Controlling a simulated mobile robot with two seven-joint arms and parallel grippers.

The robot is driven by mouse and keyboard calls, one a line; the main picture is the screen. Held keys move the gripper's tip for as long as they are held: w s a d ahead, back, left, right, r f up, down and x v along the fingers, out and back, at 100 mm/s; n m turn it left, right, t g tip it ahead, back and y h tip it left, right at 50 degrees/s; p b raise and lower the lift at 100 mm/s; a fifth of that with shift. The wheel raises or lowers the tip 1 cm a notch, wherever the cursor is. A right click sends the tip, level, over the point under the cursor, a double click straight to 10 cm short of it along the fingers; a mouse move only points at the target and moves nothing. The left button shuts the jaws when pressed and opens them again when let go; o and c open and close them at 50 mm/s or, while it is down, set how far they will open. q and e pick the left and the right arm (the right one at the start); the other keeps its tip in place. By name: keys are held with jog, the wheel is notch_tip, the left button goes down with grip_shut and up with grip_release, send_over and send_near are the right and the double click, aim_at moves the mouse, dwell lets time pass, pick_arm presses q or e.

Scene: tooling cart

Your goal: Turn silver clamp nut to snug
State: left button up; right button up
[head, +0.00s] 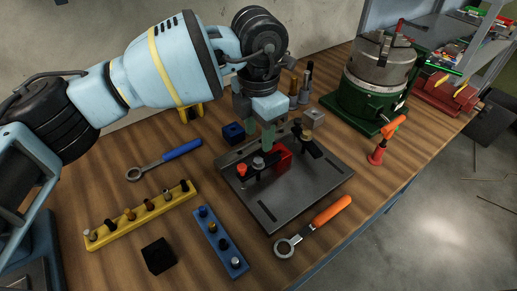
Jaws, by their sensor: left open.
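The silver clamp nut (258,162) sits on a dark clamp at the left-back part of the dark grey fixture plate (300,196). A red block (282,155) stands just right of it, and a red knob (241,169) is to its left. A brass-coloured nut (306,135) tops another dark clamp further right. My left gripper (260,138) is open and points down, its greenish fingers just above and behind the silver nut in the picture. I cannot tell whether the fingers touch anything. My right gripper is out of view.
A blue-handled wrench (165,158) lies left, an orange-handled wrench (315,225) in front. Yellow (130,224) and blue (223,247) peg rails and a black cube (158,256) stand front left. A green-based chuck (364,105) and an orange-handled toggle clamp (380,149) stand right.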

aim_at(258, 160)
pick_arm(q)
jog(key=shift+s+f, duration=0.1)
jog(key=shift+f, duration=3.75)
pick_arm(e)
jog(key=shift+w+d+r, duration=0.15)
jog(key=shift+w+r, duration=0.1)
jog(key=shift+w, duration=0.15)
pick_arm(q)
grip_shut()
jog(key=shift+m, duration=0.4)
